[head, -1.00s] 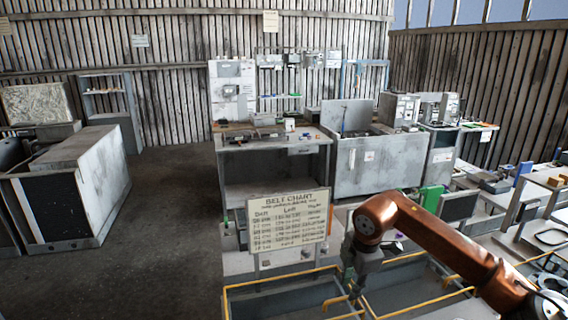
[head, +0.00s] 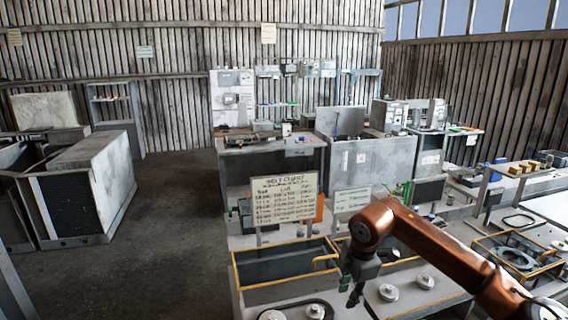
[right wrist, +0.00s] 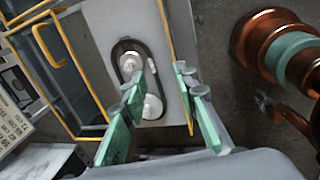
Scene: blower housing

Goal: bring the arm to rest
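My right arm comes in from the lower right of the head view. Its right gripper (head: 354,288) hangs in front of the yellow-rimmed bins, above the bench front. In the right wrist view the two green fingers of the right gripper (right wrist: 160,100) stand well apart with nothing held between them. Beyond the fingers, a light plate carries a dark oblong belt loop (right wrist: 128,58) around two pale pulleys, apart from the fingers. My left gripper is not in view.
A yellow-rimmed bin (head: 288,270) stands behind the gripper, below a belt chart sign (head: 284,200). Pale pulleys (head: 388,292) lie on the bench close to the gripper. A yellow-framed tray (head: 515,258) stands at right. The floor at left (head: 130,270) is clear.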

